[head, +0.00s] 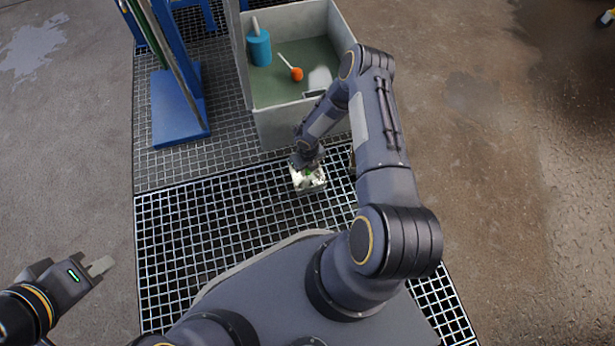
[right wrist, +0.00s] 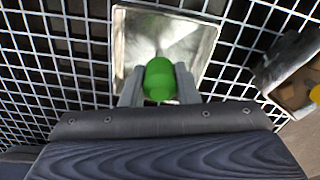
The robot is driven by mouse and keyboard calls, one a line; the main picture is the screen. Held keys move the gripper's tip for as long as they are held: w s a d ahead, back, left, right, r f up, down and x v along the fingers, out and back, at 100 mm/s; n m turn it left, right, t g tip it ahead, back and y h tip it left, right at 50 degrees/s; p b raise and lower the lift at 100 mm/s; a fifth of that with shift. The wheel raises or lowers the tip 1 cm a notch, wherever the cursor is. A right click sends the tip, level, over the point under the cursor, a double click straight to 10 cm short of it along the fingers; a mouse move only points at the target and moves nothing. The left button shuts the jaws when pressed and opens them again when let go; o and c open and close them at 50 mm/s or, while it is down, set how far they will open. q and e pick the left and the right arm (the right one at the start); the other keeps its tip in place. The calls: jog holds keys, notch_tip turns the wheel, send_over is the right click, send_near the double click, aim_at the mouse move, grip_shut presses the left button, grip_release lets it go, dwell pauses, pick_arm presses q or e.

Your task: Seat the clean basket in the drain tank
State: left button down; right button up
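The basket (head: 314,187) is a small, pale, square metal box on the grating, partly hidden by my right gripper (head: 307,168). In the right wrist view, the basket (right wrist: 203,45) shows bright bare walls and a green knob (right wrist: 159,80). The right gripper's two fingers are on either side of the knob and appear closed on it. A large grey open tank (head: 290,125) with a greenish floor stands just beyond; I take it as the drain tank. My left gripper (head: 90,270) is far at the lower left, away from everything; its finger gap is not clear.
In the tank are a blue cylinder (head: 259,48), an orange-headed tool (head: 296,73) and a pale block, partly behind my arm. In the right wrist view, a grey box with brown contents (right wrist: 290,92) and a yellow knob lies at right. A blue stand (head: 177,108) is left of the tank.

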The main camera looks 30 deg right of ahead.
grip_shut()
